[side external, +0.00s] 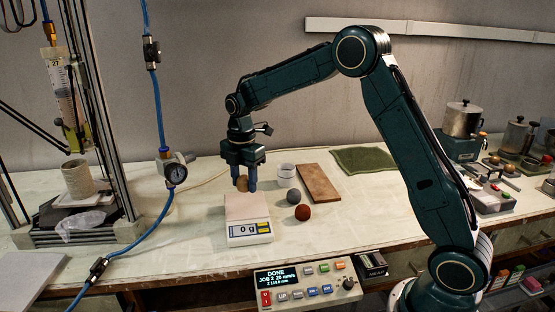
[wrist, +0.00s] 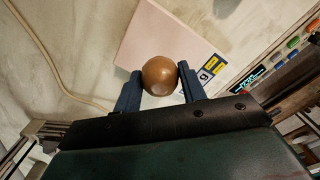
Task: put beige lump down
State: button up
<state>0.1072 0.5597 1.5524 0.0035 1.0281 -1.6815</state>
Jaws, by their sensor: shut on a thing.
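The beige lump (wrist: 160,75) is a round, tan-brown ball held between the blue fingers of my gripper (wrist: 155,85). In the side view the lump (side external: 242,183) sits low between the fingertips of my gripper (side external: 246,184), partly covered by a finger. My gripper is shut on it, just above or over the back of the scale. The scale (side external: 249,229) has a flat pinkish plate (side external: 246,207) on top and its display reads 0 g. The plate (wrist: 150,40) also shows beyond the lump in the wrist view.
A grey ball (side external: 293,196) and a red-brown ball (side external: 303,212) lie right of the scale. Behind them are a white cup (side external: 286,170), a wooden board (side external: 320,184) and a green cloth (side external: 363,160). A control box (side external: 307,283) stands at the front. Left of the scale is bare table.

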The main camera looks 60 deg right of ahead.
aim_at(246, 204)
jog(key=shift+f, duration=2.1)
jog(key=shift+f, duration=0.1)
jog(key=o, duration=1)
notch_tip(246, 204, up, 12)
jog(key=shift+r, duration=0.1)
